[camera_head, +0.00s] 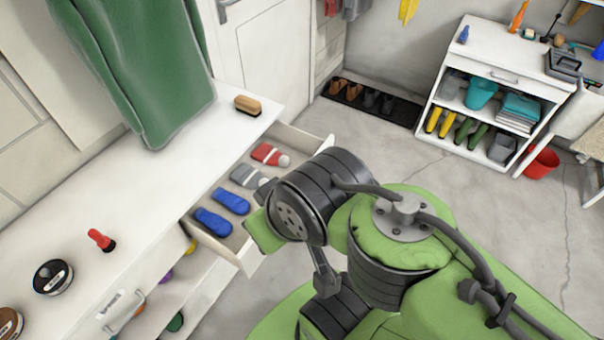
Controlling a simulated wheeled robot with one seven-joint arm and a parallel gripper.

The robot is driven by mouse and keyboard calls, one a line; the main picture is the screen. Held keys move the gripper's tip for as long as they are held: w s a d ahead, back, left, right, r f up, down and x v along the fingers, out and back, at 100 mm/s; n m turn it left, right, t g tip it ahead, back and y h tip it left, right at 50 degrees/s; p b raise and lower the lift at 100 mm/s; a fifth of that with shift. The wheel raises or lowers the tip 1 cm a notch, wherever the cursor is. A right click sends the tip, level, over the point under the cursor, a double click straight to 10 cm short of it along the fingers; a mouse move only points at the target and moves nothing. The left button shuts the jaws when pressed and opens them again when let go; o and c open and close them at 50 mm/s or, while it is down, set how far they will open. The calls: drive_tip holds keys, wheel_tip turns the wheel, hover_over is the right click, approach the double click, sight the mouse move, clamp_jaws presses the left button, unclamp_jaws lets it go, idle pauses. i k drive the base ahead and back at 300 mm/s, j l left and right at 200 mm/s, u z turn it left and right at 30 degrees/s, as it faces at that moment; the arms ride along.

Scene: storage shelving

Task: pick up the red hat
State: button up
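A small red item with a white band and a pale round end, which looks like the red hat (268,154), lies in the open drawer (246,255) of the white cabinet, near its far end. Beside it lie a similar grey item (247,176) and two blue items, partly overlapped in view by my arm. My green and black arm is folded in front of the drawer, to the right of the red hat and apart from it in the picture. I cannot make out my gripper's fingers; my arm links hide that area.
The white cabinet top holds a brown brush (247,106), a red-topped small bottle (101,240) and a round black tin (53,277). A green cloth (150,80) hangs above it.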

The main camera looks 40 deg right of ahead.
sight(266, 154)
drive_tip(key=z, duration=1)
